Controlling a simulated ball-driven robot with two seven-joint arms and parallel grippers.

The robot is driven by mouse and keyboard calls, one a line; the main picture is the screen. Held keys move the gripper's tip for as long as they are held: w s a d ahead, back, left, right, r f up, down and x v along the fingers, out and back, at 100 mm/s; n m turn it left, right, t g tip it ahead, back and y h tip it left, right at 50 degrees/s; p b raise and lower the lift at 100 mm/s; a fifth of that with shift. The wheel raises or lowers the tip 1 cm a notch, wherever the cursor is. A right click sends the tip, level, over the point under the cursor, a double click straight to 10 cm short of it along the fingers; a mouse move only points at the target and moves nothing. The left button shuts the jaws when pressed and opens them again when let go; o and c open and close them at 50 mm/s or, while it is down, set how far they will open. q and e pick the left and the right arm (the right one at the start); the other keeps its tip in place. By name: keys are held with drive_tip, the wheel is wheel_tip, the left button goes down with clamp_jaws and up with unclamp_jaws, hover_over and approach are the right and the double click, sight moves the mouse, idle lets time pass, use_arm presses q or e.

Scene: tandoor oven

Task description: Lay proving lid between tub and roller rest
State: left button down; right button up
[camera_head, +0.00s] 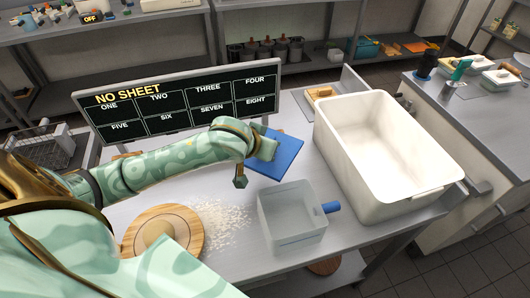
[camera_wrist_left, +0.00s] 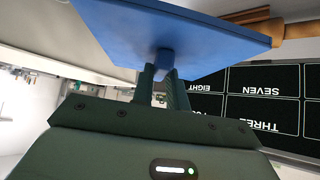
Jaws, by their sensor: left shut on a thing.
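The blue square proving lid (camera_head: 278,158) is held above the steel table (camera_head: 190,183), behind the clear tub. In the left wrist view the lid (camera_wrist_left: 180,32) has a small blue knob (camera_wrist_left: 164,60) between the fingers. My left gripper (camera_wrist_left: 163,78) is shut on this knob; in the head view it is mostly hidden behind my arm and the lid. A clear tub (camera_head: 290,222) stands at the table's front, and a large white tub (camera_head: 385,150) stands right of it. I cannot identify the roller rest with certainty; a wooden roller-like piece (camera_wrist_left: 292,27) shows beside the lid in the wrist view. My right gripper is not in view.
A menu board (camera_head: 180,100) stands along the back. A round wooden board (camera_head: 185,222) and scattered white flour (camera_head: 225,222) lie left of the clear tub. A small tray (camera_head: 320,92) sits behind the white tub.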

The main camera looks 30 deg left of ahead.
use_arm(q)
drive_tip(key=shift+f, duration=0.95)
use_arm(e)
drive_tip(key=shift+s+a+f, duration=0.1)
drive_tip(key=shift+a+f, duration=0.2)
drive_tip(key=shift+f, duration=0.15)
use_arm(q)
drive_tip(key=shift+f, duration=0.35)
drive_tip(key=c, duration=1.4)
unclamp_jaws()
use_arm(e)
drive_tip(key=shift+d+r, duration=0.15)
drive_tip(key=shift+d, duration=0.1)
